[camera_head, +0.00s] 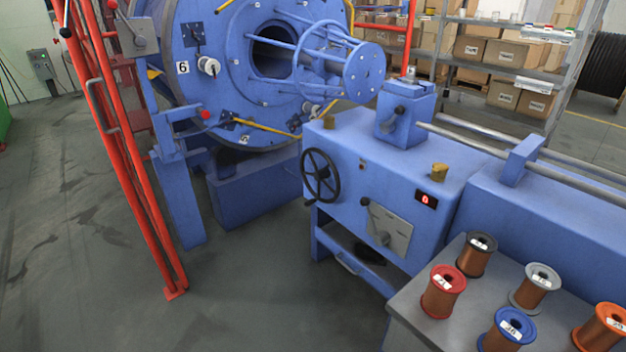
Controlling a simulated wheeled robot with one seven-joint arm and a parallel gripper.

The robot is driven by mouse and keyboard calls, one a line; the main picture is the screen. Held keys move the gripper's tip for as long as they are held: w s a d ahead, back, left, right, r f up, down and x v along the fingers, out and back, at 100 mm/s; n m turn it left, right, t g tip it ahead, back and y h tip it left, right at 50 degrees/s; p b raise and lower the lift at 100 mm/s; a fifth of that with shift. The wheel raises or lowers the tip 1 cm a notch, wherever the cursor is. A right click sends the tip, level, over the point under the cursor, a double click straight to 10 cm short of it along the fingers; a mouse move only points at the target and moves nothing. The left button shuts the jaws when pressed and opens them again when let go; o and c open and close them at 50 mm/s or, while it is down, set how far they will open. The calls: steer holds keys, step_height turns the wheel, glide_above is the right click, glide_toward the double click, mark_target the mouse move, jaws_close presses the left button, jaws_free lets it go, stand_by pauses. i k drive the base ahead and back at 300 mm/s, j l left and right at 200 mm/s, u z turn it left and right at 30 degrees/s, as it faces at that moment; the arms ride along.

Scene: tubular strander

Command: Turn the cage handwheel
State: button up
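A black spoked handwheel (321,175) is mounted upright on the left face of a blue machine housing (385,170). The large blue round cage (215,65) of the strander stands behind it at the upper left, with a "6" label on its face. My gripper is not visible in this view, so its place relative to the handwheel cannot be told.
Red railings (125,150) stand at the left. A grey table (440,318) with several copper wire spools (443,292) is at the lower right. A lever panel (388,228) sits right of the handwheel. The grey floor (240,290) in front of the handwheel is clear.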

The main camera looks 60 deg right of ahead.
mark_target(323, 173)
steer(key=z, duration=1.3)
